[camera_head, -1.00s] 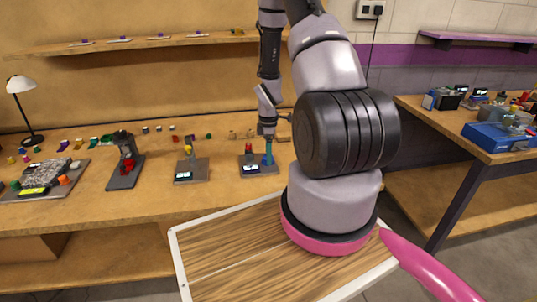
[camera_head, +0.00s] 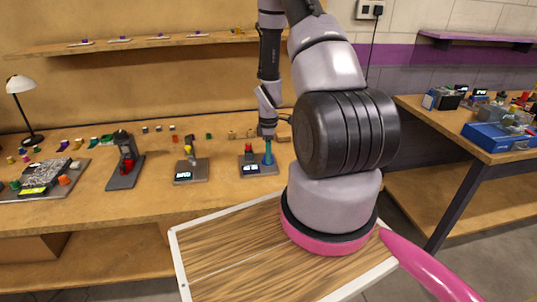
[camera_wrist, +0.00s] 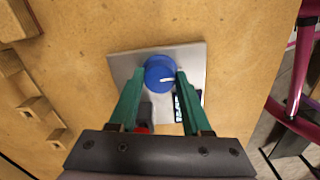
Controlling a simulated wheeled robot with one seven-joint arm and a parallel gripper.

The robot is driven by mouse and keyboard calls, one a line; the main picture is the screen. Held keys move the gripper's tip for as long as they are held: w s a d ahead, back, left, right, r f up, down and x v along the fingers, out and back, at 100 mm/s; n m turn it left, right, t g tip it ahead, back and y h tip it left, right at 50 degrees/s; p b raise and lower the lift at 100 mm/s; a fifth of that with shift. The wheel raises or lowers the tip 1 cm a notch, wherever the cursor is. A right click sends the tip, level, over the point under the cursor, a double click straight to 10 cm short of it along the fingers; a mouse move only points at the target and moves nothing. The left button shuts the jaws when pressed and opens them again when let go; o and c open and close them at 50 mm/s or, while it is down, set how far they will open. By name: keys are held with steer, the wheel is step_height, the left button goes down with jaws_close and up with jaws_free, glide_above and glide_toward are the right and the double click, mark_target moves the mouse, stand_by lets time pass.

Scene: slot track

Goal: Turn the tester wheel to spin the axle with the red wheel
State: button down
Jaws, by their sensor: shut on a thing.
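The tester (camera_head: 265,171) is a grey plate with a small display, on the back workbench. It also shows in the wrist view (camera_wrist: 193,57). On it is a round blue knob with a white mark, taken as the tester wheel (camera_wrist: 158,69). My gripper (camera_wrist: 155,78) has its green fingers on either side of this wheel, shut on it. In the head view my gripper (camera_head: 268,151) stands upright over the plate. The red wheel (camera_head: 248,148) is next to it on a dark stand; in the wrist view only a red edge (camera_wrist: 143,130) shows. The axle is hidden.
To the left on the bench are a device with a yellow top (camera_head: 189,143), a dark stand with a red part (camera_head: 126,163) and a lamp (camera_head: 20,86). Wooden blocks (camera_wrist: 40,105) lie near the tester. Another bench (camera_head: 485,157) stands at right.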

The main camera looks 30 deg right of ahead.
steer(key=m, duration=1.4)
steer(key=shift+a, duration=0.1)
steer(key=m, duration=0.4)
steer(key=shift+m, duration=0.3)
steer(key=m, duration=0.7)
steer(key=shift+w+a, duration=0.1)
steer(key=shift+a, duration=0.05)
steer(key=m, duration=0.6)
steer(key=shift+m, duration=0.4)
